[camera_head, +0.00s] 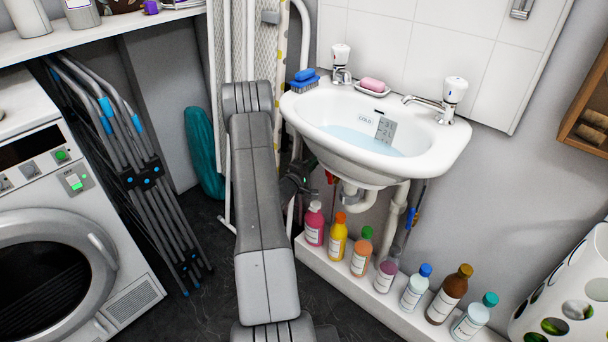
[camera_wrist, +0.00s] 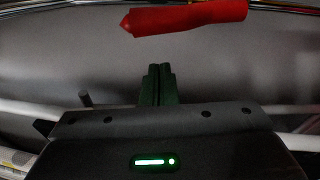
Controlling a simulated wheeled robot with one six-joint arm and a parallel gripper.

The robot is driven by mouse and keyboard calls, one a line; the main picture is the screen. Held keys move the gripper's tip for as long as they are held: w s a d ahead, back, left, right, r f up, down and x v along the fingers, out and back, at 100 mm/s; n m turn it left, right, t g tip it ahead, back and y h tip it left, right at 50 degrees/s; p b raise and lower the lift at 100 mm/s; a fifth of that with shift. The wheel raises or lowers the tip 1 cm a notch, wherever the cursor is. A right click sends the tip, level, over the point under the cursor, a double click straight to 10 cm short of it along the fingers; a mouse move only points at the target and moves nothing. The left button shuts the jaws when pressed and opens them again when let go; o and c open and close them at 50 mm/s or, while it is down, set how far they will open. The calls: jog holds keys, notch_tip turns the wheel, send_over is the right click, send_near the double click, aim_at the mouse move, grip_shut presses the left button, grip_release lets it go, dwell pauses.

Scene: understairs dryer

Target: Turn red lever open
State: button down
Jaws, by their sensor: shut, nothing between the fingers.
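The red lever (camera_wrist: 185,18) lies across the top of the wrist view, roughly level, with a pointed left end. In the head view a small bit of red (camera_head: 330,177) shows under the sink beside my gripper (camera_head: 302,180); most of that spot is hidden by pipes and my arm. In the wrist view my gripper's dark green fingers (camera_wrist: 158,72) are together and empty. Their tips sit below the lever in the picture, with a gap between them; they do not appear to touch it.
A white sink (camera_head: 370,130) hangs above my gripper, with its drain pipe (camera_head: 362,199) close by. Several bottles (camera_head: 360,252) stand on a low white ledge to the right. A blue handle (camera_head: 411,217) is on a pipe right of the drain. Folded racks (camera_head: 150,180) and a dryer (camera_head: 60,240) stand left.

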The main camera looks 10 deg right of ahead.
aim_at(329, 173)
jog(key=shift+s+d+r+b, duration=0.15)
jog(key=shift+s+d, duration=0.2)
jog(key=shift+s, duration=0.5)
jog(key=shift+s+d+r+b, duration=0.15)
jog(key=shift+s+d, duration=0.15)
jog(key=shift+s, duration=0.5)
jog(key=shift+f, duration=0.1)
jog(key=shift+s+d, duration=0.4)
jog(key=shift+s, duration=0.25)
